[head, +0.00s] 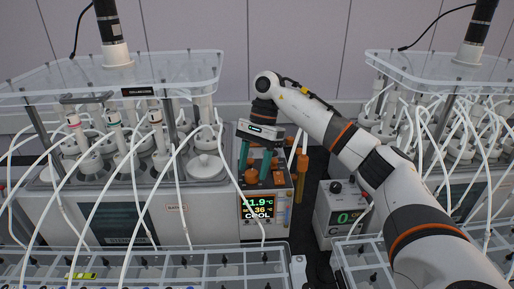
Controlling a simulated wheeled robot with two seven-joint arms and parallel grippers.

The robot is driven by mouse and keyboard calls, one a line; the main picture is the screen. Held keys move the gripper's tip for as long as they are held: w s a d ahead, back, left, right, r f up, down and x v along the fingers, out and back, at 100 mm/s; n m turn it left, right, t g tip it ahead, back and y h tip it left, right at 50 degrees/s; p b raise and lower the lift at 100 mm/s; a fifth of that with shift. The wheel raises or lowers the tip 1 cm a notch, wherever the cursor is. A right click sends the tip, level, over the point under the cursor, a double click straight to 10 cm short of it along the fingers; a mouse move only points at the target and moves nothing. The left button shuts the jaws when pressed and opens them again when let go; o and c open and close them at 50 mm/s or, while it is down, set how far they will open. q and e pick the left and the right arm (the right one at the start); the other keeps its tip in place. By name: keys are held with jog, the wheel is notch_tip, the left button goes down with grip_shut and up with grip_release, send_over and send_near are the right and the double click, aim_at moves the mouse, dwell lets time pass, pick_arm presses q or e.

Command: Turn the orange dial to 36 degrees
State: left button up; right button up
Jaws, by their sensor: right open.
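The control box (292,190) stands in the middle of the head view. Its display (259,208) shows a large green reading that looks like 41.9 or 11.9 °C, a smaller line with 36 °C, and the word COOL. The orange dial (261,161) seems to be the orange part on the box top between my fingers, partly hidden by them. My right gripper (262,172) reaches down over the box from above, open, its teal fingers on either side of that orange part. I cannot tell whether they touch it. My left gripper is out of view.
A reactor rack (110,75) with tubes stands left, another (430,66) right. A second box (341,209) with a black knob and green display stands right of the control box. Clear trays (150,262) line the front. White hoses hang close to the control box's left.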

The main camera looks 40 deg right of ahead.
jog(key=p+v, duration=0.1)
jog(key=v, duration=1)
jog(key=shift+p, duration=0.35)
jog(key=shift+d+r, duration=0.1)
jog(key=shift+r, duration=0.05)
jog(key=shift+r, duration=0.15)
